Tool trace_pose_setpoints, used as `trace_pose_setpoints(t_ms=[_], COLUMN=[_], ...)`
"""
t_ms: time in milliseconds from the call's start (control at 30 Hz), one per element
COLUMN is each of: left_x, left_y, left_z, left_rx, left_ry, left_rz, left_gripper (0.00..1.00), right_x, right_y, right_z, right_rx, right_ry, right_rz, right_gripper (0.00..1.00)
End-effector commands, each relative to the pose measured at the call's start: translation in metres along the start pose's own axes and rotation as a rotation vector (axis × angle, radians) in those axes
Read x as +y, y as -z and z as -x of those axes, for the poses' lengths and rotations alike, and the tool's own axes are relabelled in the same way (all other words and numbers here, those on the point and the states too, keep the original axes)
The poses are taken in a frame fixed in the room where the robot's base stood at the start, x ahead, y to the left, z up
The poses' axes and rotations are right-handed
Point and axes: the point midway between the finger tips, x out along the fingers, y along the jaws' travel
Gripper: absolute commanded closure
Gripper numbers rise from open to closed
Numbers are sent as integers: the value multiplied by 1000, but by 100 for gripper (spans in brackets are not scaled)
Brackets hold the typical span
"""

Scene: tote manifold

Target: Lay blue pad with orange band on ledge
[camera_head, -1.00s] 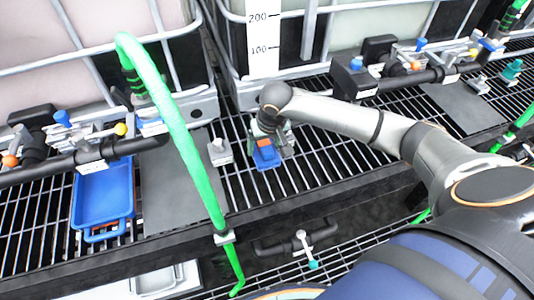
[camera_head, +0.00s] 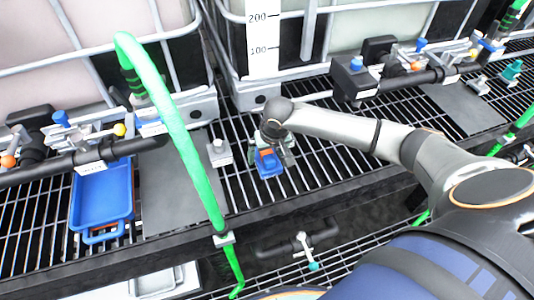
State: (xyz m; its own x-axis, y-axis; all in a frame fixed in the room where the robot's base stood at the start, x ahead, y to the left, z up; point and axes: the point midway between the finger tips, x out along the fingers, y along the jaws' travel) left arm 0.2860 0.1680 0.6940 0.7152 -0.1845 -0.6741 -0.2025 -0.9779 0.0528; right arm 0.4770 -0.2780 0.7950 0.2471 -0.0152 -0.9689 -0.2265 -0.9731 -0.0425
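The blue pad with an orange band (camera_head: 268,164) is small and sits at the grated ledge (camera_head: 318,165), just right of the grey plate. My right gripper (camera_head: 270,152) points down at it from above, with its fingers around or beside the pad. The wrist hides part of the fingers and the pad's upper part, so I cannot tell whether the fingers are shut on it or whether the pad touches the grating. My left gripper is out of view.
A green hose (camera_head: 175,125) rises in front of the grey plate (camera_head: 165,185). A blue tray (camera_head: 103,198) lies at the left. A small grey block (camera_head: 219,152) stands left of the pad. Pipes with valves (camera_head: 420,70) run along the right back. Open grating lies right of the pad.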

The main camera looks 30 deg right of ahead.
Motion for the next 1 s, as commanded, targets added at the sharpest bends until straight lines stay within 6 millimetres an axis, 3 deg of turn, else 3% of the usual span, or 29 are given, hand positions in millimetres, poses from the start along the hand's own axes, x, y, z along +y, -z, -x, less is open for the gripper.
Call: trace_pose_setpoints(t_ms=[267, 700, 1000], left_x=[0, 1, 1], left_y=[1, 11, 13], left_z=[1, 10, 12], left_rx=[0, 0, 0], left_ry=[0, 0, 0], left_rz=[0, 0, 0], left_gripper=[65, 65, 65], right_x=[0, 0, 0], right_y=[1, 2, 1], right_z=[9, 96, 122], right_rx=[1, 3, 1], right_ry=[1, 1, 1], right_rz=[1, 1, 0], right_gripper=[0, 0, 0])
